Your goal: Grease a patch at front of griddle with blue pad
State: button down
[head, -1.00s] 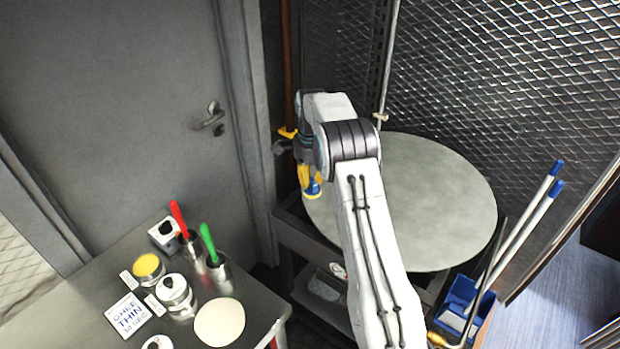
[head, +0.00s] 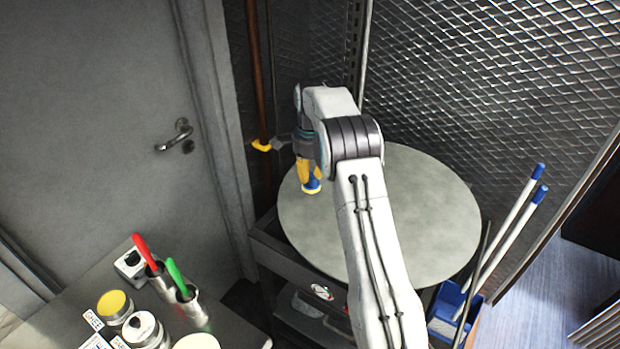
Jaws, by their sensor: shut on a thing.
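The griddle (head: 425,225) is a large round grey plate, partly hidden behind my white arm. My gripper (head: 308,176) hangs over the left part of the griddle, its yellow fingers pointing down. It is shut on the blue pad (head: 312,186), which shows low between and below the fingers. The pad is inside the griddle's left rim. I cannot tell whether its underside touches the plate. No greased patch can be made out on the visible surface.
A steel table at lower left bears a red-handled tool (head: 145,252), a green-handled tool (head: 177,275), and a yellow-topped tub (head: 114,304). A pipe with a yellow-handled valve (head: 262,145) stands left of the griddle. Blue-tipped poles (head: 515,235) stand at right, before wire mesh.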

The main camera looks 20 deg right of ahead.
jog(key=shift+s+a+r, duration=0.1)
jog(key=shift+s+r, duration=0.1)
jog(key=shift+s, duration=0.3)
jog(key=shift+s+a+r, duration=0.1)
jog(key=shift+s+r, duration=0.05)
jog(key=shift+s, duration=0.3)
jog(key=shift+s+a+f+b, duration=0.1)
jog(key=shift+s+f+b, duration=0.55)
jog(key=shift+f, duration=0.9)
jog(key=shift+s+a+f+b, duration=0.1)
jog(key=shift+s+f+b, duration=0.25)
jog(key=shift+f+b, duration=0.85)
jog(key=shift+s+a+f+b, duration=0.1)
jog(key=shift+s+f+b, duration=0.35)
jog(key=shift+f, duration=1.45)
jog(key=shift+f+b, duration=0.65)
jog(key=shift+f, duration=0.3)
jog(key=shift+s, duration=0.1)
jog(key=shift+s+d+r+b, duration=0.1)
jog(key=shift+s+d+b, duration=0.4)
jog(key=shift+s, duration=0.3)
jog(key=shift+s+d+b, duration=0.4)
jog(key=shift+s+d, duration=0.2)
jog(key=shift+s, duration=0.2)
jog(key=shift+s+d+b, duration=0.45)
jog(key=shift+s+d, duration=0.15)
jog(key=shift+s, duration=0.25)
jog(key=shift+s+d+b, duration=0.45)
jog(key=shift+s+d, duration=0.1)
jog(key=shift+s, duration=0.3)
